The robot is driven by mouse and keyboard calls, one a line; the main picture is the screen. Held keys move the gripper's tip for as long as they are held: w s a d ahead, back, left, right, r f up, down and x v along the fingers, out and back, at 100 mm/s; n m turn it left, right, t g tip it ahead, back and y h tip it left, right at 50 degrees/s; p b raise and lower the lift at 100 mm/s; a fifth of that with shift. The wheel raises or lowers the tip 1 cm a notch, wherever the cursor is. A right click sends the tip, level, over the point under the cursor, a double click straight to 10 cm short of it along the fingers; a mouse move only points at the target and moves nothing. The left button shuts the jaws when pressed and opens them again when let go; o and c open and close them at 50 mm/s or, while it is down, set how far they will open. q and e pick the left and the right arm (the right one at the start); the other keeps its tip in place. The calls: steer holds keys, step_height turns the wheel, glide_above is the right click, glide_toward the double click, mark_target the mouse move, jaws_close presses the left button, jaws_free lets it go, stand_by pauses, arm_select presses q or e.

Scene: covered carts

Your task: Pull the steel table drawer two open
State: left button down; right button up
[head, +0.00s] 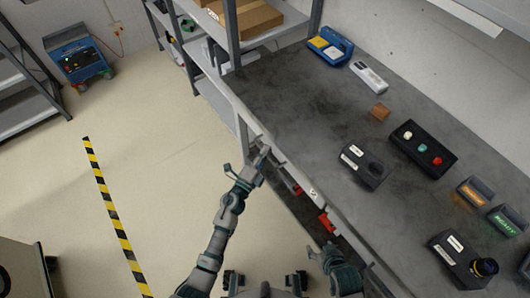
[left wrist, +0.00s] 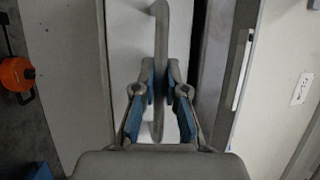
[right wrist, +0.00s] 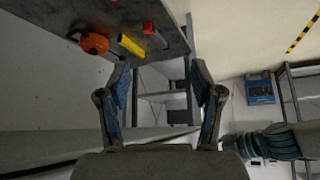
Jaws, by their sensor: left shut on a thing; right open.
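The steel table (head: 290,100) runs diagonally through the head view, with pale fronts along its near edge. In the left wrist view a grey bar handle (left wrist: 160,25) stands out from a pale drawer front (left wrist: 127,40). My left gripper (left wrist: 162,78) is shut on this handle, one finger on each side. In the head view my left gripper (head: 262,157) is at the table's front edge. My right gripper (head: 326,256) is open and empty, below the front edge; its spread fingers show in the right wrist view (right wrist: 160,80). I cannot tell the drawer's number or how far out it stands.
A black button box (head: 423,148), a wooden block (head: 379,112) and several devices lie on the tabletop. An orange round tool (right wrist: 94,43) and a yellow one (right wrist: 131,45) lie on a dark surface. The floor left of the table is clear beside striped tape (head: 115,215).

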arm_select(q)
steer(key=shift+f, duration=0.1)
steer(key=s+a+p, duration=0.1)
steer(key=s+a, duration=0.6)
steer(key=a, duration=0.3)
steer(key=s+a+p, duration=0.1)
steer(key=s+a, duration=0.7)
steer(key=a, duration=0.3)
steer(key=shift+s+f+p, duration=0.25)
steer(key=shift+s+p, duration=0.05)
steer(key=shift+p, duration=0.1)
arm_select(e)
steer(key=s+d+f+g+h, duration=0.1)
steer(key=s+d+f+g, duration=0.1)
steer(key=s+g, duration=0.2)
steer(key=shift+s+d+f, duration=0.2)
steer(key=shift+s+f, duration=0.15)
steer(key=shift+s, duration=1.25)
arm_select(q)
steer(key=c, duration=1.2)
jaws_free()
steer(key=shift+w+r, duration=0.1)
steer(key=shift+r, duration=0.05)
